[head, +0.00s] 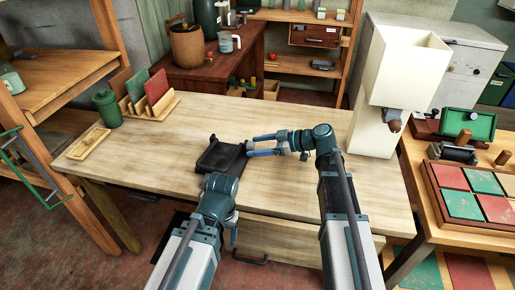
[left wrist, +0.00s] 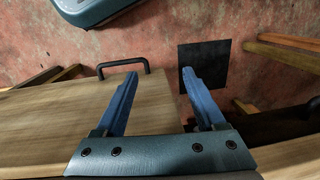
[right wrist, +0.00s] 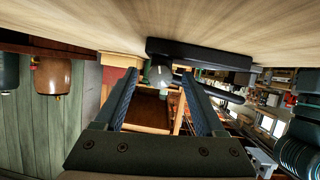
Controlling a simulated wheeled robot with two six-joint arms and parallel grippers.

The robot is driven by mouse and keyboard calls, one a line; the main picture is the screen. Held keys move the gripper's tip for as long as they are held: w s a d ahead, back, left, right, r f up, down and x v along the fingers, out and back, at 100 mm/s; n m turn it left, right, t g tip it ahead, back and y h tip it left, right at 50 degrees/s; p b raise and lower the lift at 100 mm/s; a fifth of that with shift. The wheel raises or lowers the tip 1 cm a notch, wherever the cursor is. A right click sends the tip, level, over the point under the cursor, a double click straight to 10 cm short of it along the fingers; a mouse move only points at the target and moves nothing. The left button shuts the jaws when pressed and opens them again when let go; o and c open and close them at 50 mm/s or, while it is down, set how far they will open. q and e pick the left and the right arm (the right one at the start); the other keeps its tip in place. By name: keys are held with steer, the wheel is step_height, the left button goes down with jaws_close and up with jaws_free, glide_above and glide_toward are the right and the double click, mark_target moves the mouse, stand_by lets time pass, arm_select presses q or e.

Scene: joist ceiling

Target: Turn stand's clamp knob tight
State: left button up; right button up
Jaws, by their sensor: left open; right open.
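A dark, low stand (head: 222,157) lies on the wooden table, just left of my right gripper (head: 251,146). In the right wrist view the table is at the top, and the stand's black body (right wrist: 200,55) shows below it. A rounded grey knob (right wrist: 157,76) shows between the fingers of my right gripper (right wrist: 157,78). The fingers are open; I cannot tell whether they touch the knob. My left gripper (head: 233,237) is low at the table's front edge. In the left wrist view, my left gripper (left wrist: 158,75) is open and empty.
A drawer handle (left wrist: 123,65) is near my left gripper. A card rack (head: 152,108), green jar (head: 107,108) and small wooden tray (head: 89,144) stand on the table's left. A cream machine (head: 372,135) stands at right. The table's middle left is clear.

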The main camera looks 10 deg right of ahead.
steer(key=shift+a, duration=0.1)
jaws_close()
steer(key=shift+w+m+g, duration=0.2)
steer(key=shift+m+g, duration=0.2)
steer(key=shift+m, duration=0.2)
steer(key=shift+m+g, duration=0.3)
steer(key=shift+m, duration=0.1)
steer(key=shift+s, duration=0.1)
jaws_free()
